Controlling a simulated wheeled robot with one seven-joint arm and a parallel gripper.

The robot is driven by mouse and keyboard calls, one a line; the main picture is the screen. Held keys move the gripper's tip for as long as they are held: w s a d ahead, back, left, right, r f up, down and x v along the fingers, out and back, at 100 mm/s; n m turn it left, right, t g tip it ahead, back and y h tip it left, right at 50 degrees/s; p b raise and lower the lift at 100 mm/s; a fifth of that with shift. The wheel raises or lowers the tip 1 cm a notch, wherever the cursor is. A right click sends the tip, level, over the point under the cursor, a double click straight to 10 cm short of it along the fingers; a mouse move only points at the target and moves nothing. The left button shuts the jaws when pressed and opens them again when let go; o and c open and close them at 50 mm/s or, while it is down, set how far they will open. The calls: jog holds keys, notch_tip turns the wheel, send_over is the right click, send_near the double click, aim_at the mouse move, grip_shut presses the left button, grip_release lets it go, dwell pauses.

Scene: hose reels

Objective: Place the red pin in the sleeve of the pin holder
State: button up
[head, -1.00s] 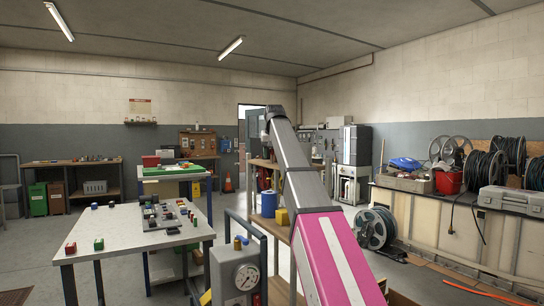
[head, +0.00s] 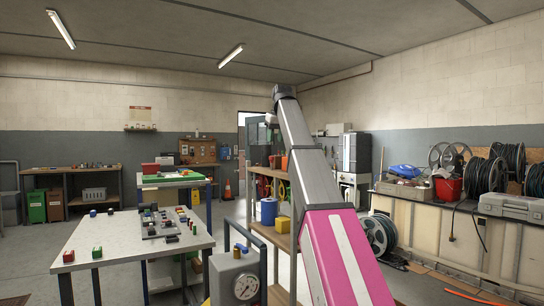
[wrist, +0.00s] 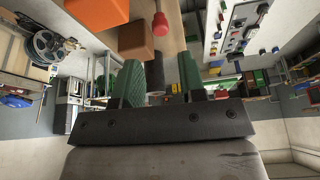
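A red round-ended piece on a thin shaft (wrist: 160,24), probably the red pin, shows at the top of the wrist view beside a wooden surface. My gripper (wrist: 160,74) has two green fingers standing well apart, with nothing held between them. The red piece appears beyond the fingertips, apart from them. In the head view my arm reaches forward past the wooden shelf, and I cannot make out the fingers there. I cannot pick out the pin holder or its sleeve for certain in either view.
In the head view a grey table (head: 118,246) with small coloured blocks stands left, a gauge box (head: 236,279) in front, and a wooden shelf (head: 270,172) behind. Hose reels (head: 380,234) stand right.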

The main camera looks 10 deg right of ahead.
aim_at(272, 160)
jog(key=w+f+n, duration=0.1)
jog(key=f, duration=0.2)
jog(key=w+f, duration=0.1)
jog(key=f, duration=0.3)
jog(key=w+a+f+n+y, duration=0.1)
jog(key=w+f, duration=0.1)
jog(key=f, duration=0.1)
jog(key=shift+a+f+n, duration=0.1)
jog(key=shift+f+n, duration=0.05)
jog(key=shift+n, duration=0.15)
grip_shut()
